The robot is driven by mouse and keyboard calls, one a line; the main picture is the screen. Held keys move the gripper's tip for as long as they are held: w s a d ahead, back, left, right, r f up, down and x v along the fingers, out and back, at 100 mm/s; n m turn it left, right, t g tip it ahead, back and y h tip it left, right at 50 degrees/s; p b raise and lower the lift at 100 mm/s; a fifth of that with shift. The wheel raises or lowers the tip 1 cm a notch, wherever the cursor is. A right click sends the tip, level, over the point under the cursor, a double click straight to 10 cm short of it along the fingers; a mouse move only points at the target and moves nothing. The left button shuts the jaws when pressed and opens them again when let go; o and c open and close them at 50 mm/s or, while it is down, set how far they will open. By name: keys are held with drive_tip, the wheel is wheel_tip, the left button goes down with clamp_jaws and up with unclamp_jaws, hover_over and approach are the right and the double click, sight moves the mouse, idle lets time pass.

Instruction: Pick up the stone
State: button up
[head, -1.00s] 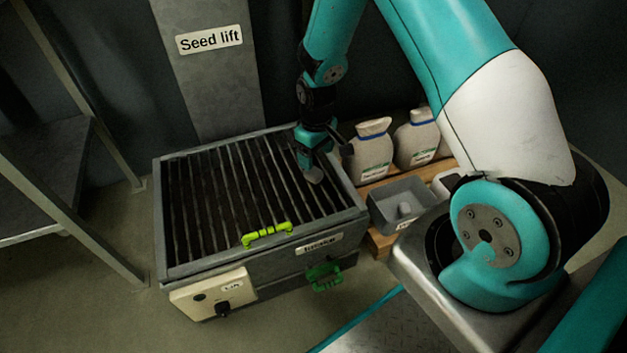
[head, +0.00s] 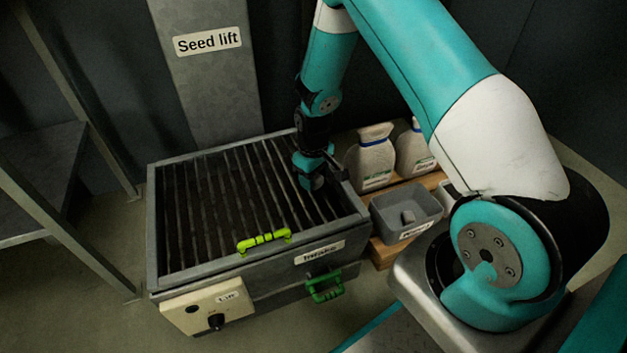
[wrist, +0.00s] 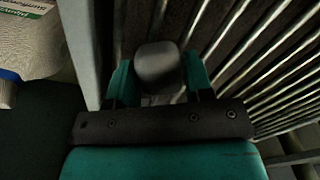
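In the wrist view a smooth grey stone (wrist: 158,65) sits between the two teal fingers of my gripper (wrist: 160,80). It fills most of the gap; whether the fingers press on it cannot be made out. In the head view my gripper (head: 312,182) points down at the right part of the intake grate (head: 215,205), close to its bars. The stone is mostly hidden by the gripper there.
The intake's raised metal rim (head: 205,268) surrounds the bars, with a lime handle (head: 264,241) at its front. White jugs (head: 372,160) stand on a pallet behind the bin. A control box (head: 208,305) juts out at front left. A metal shelf (head: 40,180) stands left.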

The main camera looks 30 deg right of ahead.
drive_tip(key=c, duration=0.5)
drive_tip(key=shift+r, duration=0.1)
